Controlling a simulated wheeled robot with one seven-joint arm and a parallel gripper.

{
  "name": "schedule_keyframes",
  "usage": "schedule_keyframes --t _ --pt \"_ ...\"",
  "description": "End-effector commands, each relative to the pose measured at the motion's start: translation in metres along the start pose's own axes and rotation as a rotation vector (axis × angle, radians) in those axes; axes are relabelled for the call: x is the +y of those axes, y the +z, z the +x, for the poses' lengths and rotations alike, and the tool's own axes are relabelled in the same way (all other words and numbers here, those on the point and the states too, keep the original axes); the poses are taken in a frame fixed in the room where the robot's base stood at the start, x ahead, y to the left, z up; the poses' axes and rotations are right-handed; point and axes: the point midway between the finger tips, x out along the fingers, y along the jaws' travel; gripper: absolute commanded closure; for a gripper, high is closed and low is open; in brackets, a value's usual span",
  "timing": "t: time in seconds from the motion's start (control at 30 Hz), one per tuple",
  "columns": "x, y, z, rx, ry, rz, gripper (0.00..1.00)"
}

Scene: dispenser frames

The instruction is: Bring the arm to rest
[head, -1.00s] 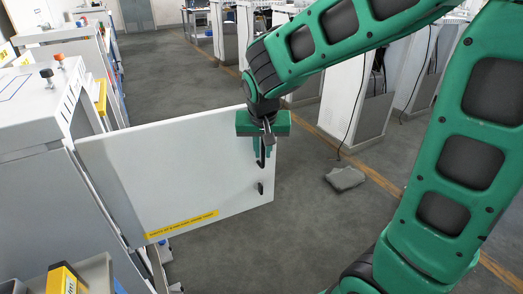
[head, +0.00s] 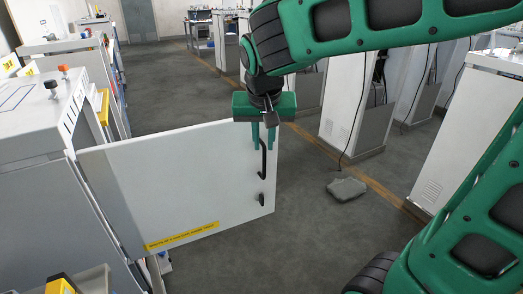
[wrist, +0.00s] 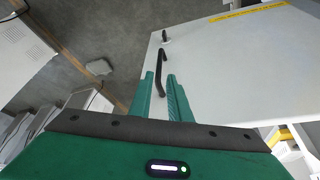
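My gripper (head: 264,146) points down at the free edge of the white door (head: 190,180), which stands swung out from the grey cabinet (head: 40,150). Its two green fingers are apart with nothing held between them. Whether a fingertip touches the handle or door I cannot tell.
A grey slab (head: 346,189) lies on the floor right of the door. White cabinets (head: 355,110) with hanging cables line the right side. A yellow-and-black item (head: 62,284) is at the lower left. The floor between the rows is open.

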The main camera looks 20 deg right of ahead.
Motion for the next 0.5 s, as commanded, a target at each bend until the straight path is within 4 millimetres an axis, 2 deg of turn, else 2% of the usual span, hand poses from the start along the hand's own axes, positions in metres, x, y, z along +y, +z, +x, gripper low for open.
schedule_keyframes --t 0.13,0.5 --pt "-0.0002 -0.0001 -0.0088 0.0 -0.001 0.0 0.83" --pt "0.0 0.0 -0.0095 0.0 0.0 0.0 0.83"
